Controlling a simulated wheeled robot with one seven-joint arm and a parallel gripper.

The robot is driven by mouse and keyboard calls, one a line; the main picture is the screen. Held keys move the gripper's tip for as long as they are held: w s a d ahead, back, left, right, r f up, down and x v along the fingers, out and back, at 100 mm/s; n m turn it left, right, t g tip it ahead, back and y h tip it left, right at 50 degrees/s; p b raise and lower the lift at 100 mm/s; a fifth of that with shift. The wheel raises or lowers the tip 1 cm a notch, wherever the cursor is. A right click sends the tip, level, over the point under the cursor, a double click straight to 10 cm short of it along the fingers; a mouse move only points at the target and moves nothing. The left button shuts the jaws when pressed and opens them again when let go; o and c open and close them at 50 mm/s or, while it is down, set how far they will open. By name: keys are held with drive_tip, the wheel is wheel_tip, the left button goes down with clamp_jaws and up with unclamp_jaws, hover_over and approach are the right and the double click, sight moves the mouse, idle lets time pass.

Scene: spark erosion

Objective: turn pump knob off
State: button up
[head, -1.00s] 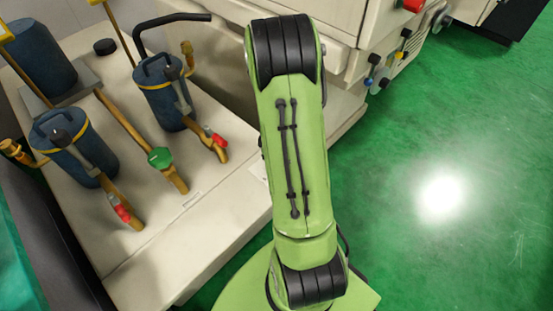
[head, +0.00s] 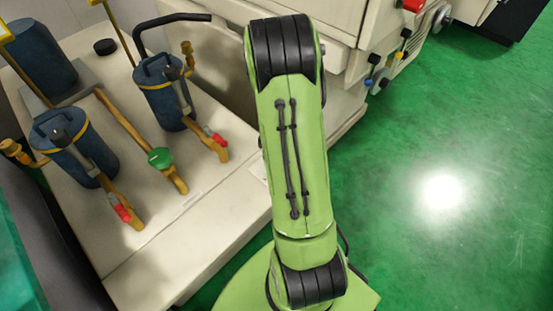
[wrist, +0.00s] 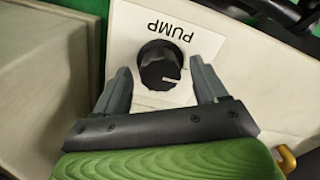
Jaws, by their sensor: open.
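The pump knob (wrist: 160,66) is a round black knob with a white pointer line, on a white plate (wrist: 205,42) printed PUMP. It shows in the wrist view, upper middle. My gripper (wrist: 162,82) is open, with one grey finger on each side of the knob. The fingers look apart from it; I cannot tell how deep they reach around it. In the head view my arm is in front, and neither the knob nor the gripper can be seen there.
In the head view a pale cabinet top (head: 215,225) carries blue canisters (head: 165,95), brass pipes with red handles and a green valve (head: 160,158). A beige machine (head: 340,75) stands behind my arm. Green floor (head: 470,130) at right is clear.

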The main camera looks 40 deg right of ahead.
wheel_tip(320, 180, up, 16)
drive_tip(key=p, duration=0.5)
drive_tip(key=shift+p, duration=0.35)
drive_tip(key=shift+f, duration=0.15)
drive_tip(key=a+r+m+t+p, duration=0.1)
drive_tip(key=a+r+t+p, duration=0.15)
drive_tip(key=a+r, duration=0.6)
drive_tip(key=s+a+r+m+t+p, duration=0.3)
drive_tip(key=s+a+r+m+p, duration=0.1)
drive_tip(key=s+a+r, duration=0.7)
wheel_tip(320, 180, up, 3)
drive_tip(key=shift+a+f+m+p, duration=0.2)
drive_tip(key=shift+a+m+p, duration=0.15)
drive_tip(key=shift+p, duration=0.4)
drive_tip(key=shift+d, duration=0.1)
